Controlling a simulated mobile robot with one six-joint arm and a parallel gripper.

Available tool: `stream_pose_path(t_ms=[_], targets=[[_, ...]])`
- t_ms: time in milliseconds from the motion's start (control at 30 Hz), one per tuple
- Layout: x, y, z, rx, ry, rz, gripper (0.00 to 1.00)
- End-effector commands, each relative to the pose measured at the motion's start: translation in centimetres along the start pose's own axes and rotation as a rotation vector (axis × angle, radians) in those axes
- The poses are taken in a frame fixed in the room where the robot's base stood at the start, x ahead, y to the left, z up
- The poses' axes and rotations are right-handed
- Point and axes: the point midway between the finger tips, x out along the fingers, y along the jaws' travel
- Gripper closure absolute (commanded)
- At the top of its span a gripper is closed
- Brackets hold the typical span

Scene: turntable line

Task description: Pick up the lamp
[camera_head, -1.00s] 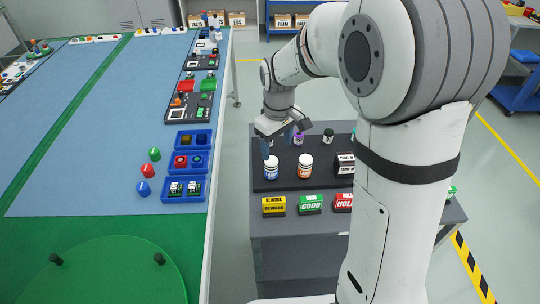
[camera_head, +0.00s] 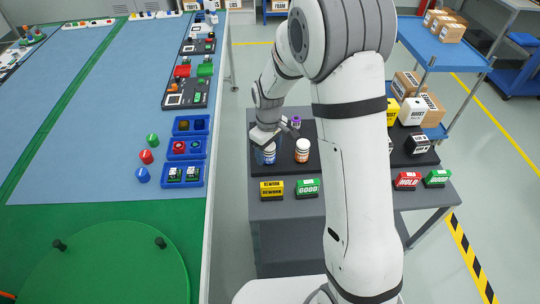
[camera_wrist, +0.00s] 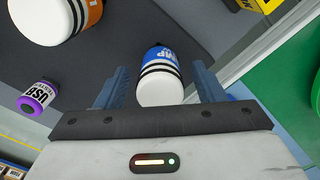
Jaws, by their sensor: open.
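The lamp is a small bottle with a white cap and a blue label (camera_wrist: 160,75) ending in "MP". It stands on the dark mat at the left of the grey table and shows in the head view too (camera_head: 266,156). In the wrist view my gripper (camera_wrist: 161,84) is open, with one blue finger on each side of the lamp. No contact is visible; small gaps show on both sides. In the head view my gripper (camera_head: 265,143) is low over the lamp and hides part of its top.
A yellow REWORK block (camera_head: 272,189) and a green GOOD block (camera_head: 307,188) sit in front. The blue-topped line (camera_head: 100,110) is to the left.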

Motion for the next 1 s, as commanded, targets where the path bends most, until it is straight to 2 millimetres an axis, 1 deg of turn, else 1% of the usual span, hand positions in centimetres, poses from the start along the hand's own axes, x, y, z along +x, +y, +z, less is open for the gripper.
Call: stream_pose_path(t_ms=[100,133,733,767,1000], targets=[[-0.01,-0.01,-0.01,0.0,0.0,0.0,0.37],[-0.01,-0.02,-0.01,0.0,0.0,0.0,0.39],[-0.04,-0.06,-0.04,-0.001,0.0,0.0,0.88],[-0.06,-0.05,-0.05,-0.001,0.001,0.0,0.9],[-0.29,-0.05,-0.09,-0.001,0.002,0.001,0.9]])
